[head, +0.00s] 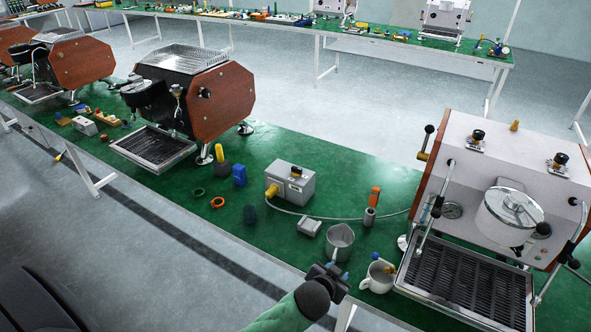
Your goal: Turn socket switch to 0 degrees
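The socket is a grey box (291,184) standing on the green table, a little left of the picture's middle. Its small dark switch (296,172) sits on top; the angle it is turned to is too small to read. A yellow plug (272,191) sits at the box's left side, with a grey cable leading right. My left gripper (337,270) is at the table's front edge, below and right of the socket and well apart from it. My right gripper is not in view.
A white espresso machine (480,215) stands at the right.

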